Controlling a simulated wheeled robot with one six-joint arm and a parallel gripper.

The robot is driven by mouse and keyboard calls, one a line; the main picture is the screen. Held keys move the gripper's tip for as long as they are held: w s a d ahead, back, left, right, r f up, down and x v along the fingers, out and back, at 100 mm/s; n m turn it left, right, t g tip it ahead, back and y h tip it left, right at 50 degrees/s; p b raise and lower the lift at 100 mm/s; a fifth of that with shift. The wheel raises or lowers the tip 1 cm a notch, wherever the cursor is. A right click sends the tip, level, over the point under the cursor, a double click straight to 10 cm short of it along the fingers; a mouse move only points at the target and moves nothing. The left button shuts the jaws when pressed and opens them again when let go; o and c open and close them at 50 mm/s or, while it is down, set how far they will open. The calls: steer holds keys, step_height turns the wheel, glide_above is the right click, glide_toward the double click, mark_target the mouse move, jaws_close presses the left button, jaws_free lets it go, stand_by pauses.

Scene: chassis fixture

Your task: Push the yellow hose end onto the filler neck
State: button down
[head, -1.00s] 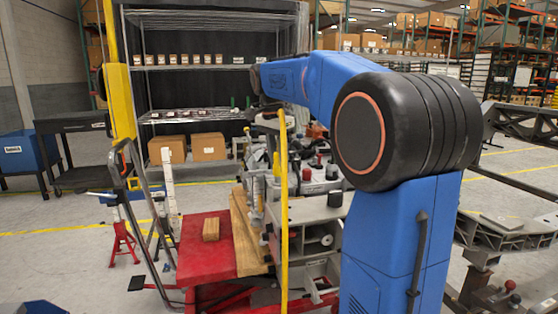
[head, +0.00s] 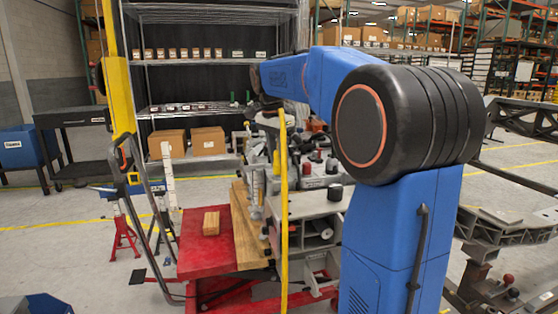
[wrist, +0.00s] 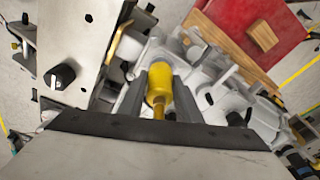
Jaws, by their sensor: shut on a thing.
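The yellow hose end (wrist: 159,84) sits between the two dark fingers of my gripper (wrist: 160,88) in the wrist view. The fingers are shut on it, and its wide end points away from the wrist. In the head view the yellow hose (head: 284,210) hangs as a long, nearly vertical line below my gripper (head: 273,112). My gripper is above the grey machine assembly (head: 305,207), which also fills the middle of the wrist view (wrist: 205,85). I cannot pick out the filler neck for certain, nor tell whether the hose end touches anything.
A red table (head: 205,252) with a small wooden block (head: 211,222) stands left of the assembly, beside a wooden board (head: 250,225). Metal shelving (head: 190,68) with boxes is behind. A dark frame (head: 515,235) stands at the right.

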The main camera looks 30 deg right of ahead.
steer(key=shift+f, duration=0.3)
steer(key=c, duration=1.2)
jaws_free()
steer(key=shift+r, duration=2.95)
